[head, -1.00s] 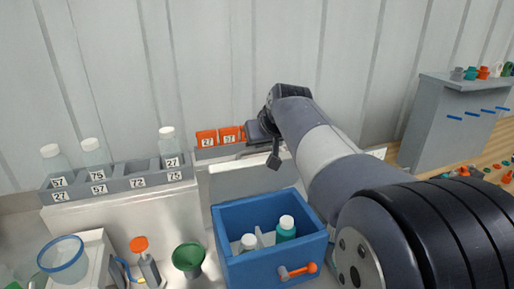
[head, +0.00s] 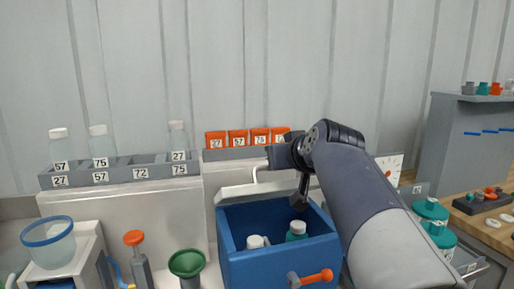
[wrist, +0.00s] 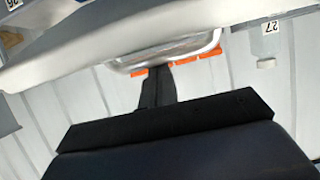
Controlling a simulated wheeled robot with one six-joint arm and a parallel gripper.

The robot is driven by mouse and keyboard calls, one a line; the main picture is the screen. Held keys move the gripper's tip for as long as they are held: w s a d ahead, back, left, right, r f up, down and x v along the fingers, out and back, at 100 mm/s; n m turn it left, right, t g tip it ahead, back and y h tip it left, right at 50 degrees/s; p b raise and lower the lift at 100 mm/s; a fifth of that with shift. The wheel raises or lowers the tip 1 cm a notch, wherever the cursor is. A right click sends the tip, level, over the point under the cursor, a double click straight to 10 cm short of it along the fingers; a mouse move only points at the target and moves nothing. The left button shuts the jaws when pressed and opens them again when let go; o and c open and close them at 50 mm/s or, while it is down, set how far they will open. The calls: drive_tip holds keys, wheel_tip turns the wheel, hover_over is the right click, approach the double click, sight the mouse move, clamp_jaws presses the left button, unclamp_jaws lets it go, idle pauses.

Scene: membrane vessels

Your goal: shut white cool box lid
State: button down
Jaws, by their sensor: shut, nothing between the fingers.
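The cool box (head: 275,262) has a blue body and stands open in the head view, with white- and teal-bodied bottles inside. Its white lid (head: 236,193) is raised at the back edge, tilted and seen nearly edge-on, with a thin pale handle (head: 255,172) standing up. My gripper (head: 277,158) is shut and empty, just above and behind the lid near the handle. In the wrist view the pale lid (wrist: 120,40) fills the top, and my dark shut fingers (wrist: 157,80) point at its handle edge. I cannot tell whether they touch it.
An orange-handled valve (head: 312,278) sticks out of the box front. A grey rack (head: 120,176) with bottles stands at the left, and orange blocks (head: 238,139) line a ledge behind. A green funnel (head: 187,263) stands left of the box. Teal jars (head: 438,233) are at the right.

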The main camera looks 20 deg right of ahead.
drive_tip(key=s+f+t+b, duration=0.1)
drive_tip(key=b, duration=0.3)
drive_tip(key=s+f+t+b, duration=0.1)
drive_tip(key=f+b, duration=0.1)
drive_tip(key=b, duration=0.2)
drive_tip(key=shift+s+f, duration=0.2)
drive_tip(key=shift+s, duration=0.15)
drive_tip(key=s+f+t+b, duration=0.3)
drive_tip(key=s+f+b, duration=0.1)
drive_tip(key=b, duration=1.1)
drive_tip(key=shift+f+b, duration=0.35)
drive_tip(key=shift+f, duration=0.8)
drive_tip(key=shift+r, duration=0.1)
